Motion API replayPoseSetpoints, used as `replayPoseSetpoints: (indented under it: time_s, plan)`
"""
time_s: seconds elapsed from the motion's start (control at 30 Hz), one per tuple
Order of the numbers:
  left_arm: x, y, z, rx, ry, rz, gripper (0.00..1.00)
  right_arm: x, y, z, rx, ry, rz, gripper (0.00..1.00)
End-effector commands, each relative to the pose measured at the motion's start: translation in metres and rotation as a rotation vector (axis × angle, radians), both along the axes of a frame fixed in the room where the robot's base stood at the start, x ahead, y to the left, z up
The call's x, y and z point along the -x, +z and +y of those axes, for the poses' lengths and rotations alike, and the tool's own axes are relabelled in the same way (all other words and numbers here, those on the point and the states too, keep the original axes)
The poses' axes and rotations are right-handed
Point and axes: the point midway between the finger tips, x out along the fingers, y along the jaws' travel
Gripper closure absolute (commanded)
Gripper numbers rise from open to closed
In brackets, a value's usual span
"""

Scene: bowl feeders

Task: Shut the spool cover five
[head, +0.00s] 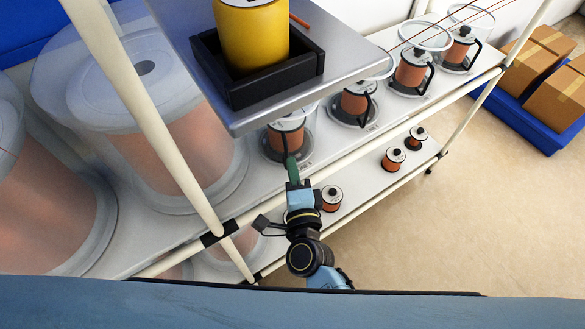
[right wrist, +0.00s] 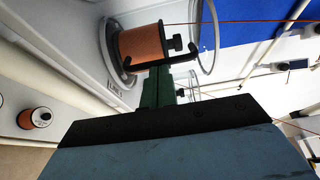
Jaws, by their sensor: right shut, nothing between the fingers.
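Copper wire spools stand in a row on the white upper shelf, with clear round covers. My right gripper (head: 291,160) has its green fingers together, empty, at the near side of a copper spool (head: 287,137) with a black handle bracket. That spool also shows in the right wrist view (right wrist: 142,44), just beyond the fingers (right wrist: 160,85), with a clear cover (right wrist: 209,40) swung away from it. Whether the fingers touch the bracket I cannot tell. Farther right, clear covers (head: 426,36) (head: 471,15) stand raised over their spools. My left gripper is out of view.
A grey metal tray (head: 350,68) holding a yellow cylinder (head: 252,38) in a black holder hangs above, hiding part of the row. Large clear-covered spools (head: 160,165) fill the left. Cream rack pipes (head: 150,110) cross nearby. Smaller spools (head: 393,159) stand on the lower shelf.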

Motion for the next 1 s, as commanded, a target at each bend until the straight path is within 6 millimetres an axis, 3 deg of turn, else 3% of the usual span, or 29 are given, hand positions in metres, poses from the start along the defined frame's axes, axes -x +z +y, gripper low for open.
replayPoseSetpoints:
  time_s: [0.23, 0.37, 0.8, 1.0]
  plan:
    - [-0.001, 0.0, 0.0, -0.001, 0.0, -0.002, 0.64, 0.002, 0.002, 0.004, -0.004, 0.01, -0.001, 1.0]
    - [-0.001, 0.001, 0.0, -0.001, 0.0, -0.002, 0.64, 0.016, 0.001, 0.0, -0.003, 0.009, 0.001, 1.0]
    - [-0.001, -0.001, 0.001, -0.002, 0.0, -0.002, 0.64, 0.107, -0.001, -0.024, -0.002, 0.003, 0.001, 1.0]
    - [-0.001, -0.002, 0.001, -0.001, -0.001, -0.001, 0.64, 0.128, 0.0, -0.029, -0.002, 0.001, -0.001, 1.0]
